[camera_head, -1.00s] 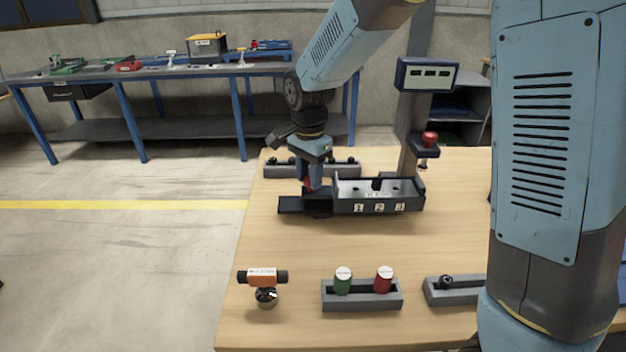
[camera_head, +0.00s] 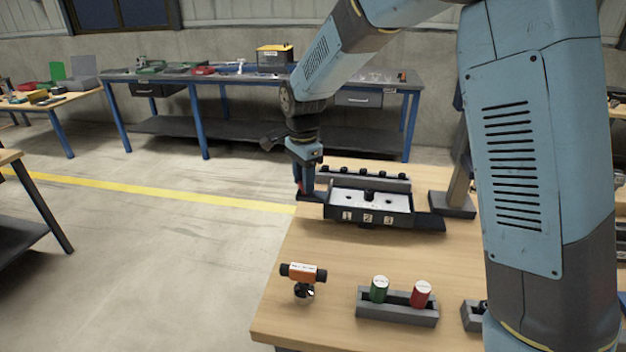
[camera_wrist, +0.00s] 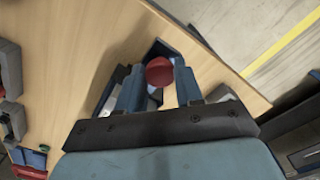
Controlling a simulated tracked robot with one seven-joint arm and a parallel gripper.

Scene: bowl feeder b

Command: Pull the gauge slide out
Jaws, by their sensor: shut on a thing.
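The gauge slide (camera_head: 367,219) is a dark tray with a pale top and the labels 1, 2 and 3 on its front. It sits at the left part of its dark rail (camera_head: 430,221), with bare rail showing to its right. My gripper (camera_head: 308,188) points down at the slide's left end. In the wrist view, my gripper (camera_wrist: 160,84) has its two fingers on either side of a round red knob (camera_wrist: 159,71) and is shut on it. My gripper hides the knob in the head view.
A grey rack (camera_head: 365,174) with several black knobs lies behind the slide. The gauge post's base (camera_head: 452,205) stands to the right. In front are an orange and black part (camera_head: 303,272) and a grey holder (camera_head: 397,312) with green and red cylinders. Open floor lies left of the table.

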